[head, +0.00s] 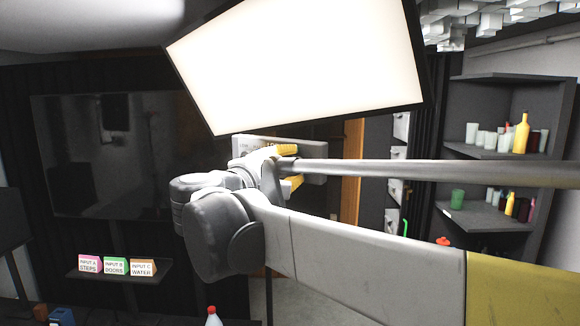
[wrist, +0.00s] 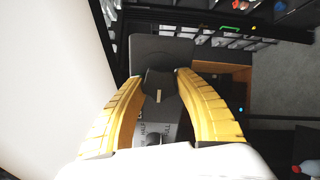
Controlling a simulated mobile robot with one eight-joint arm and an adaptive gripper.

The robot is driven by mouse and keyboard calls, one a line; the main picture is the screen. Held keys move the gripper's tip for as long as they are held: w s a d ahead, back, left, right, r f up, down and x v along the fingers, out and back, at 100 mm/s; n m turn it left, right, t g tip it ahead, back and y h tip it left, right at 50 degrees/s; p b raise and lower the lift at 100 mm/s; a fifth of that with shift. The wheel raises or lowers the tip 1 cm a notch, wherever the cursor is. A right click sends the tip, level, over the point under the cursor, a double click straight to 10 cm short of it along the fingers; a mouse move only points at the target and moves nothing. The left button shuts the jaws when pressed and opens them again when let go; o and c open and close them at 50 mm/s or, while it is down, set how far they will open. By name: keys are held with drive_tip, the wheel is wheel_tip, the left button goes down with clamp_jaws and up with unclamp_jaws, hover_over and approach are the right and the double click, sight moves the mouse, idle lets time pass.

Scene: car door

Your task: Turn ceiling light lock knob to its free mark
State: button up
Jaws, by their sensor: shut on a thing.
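The lock knob (wrist: 158,84) is a dark, faceted knob with a pale pointer line, on a grey housing (wrist: 158,50). My gripper (wrist: 160,76) has its yellow fingers closed on the knob from both sides. The pointer line runs roughly up and down in the wrist view. Lettering on the housing below the knob is only partly readable, so I cannot tell which mark is free. In the head view, the housing (head: 312,160) is under the bright ceiling light panel (head: 300,62), and my gripper (head: 291,166) is against it. The knob is hidden there.
Shelves with bottles and cups (head: 497,150) stand at the right. A dark screen (head: 110,150) is on the left wall, with coloured input blocks (head: 116,266) on a ledge below. The light panel's edge (wrist: 104,50) runs close along the left of my gripper.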

idle(0.4)
drive_tip(key=o, duration=1.2)
drive_tip(key=v, duration=1.2)
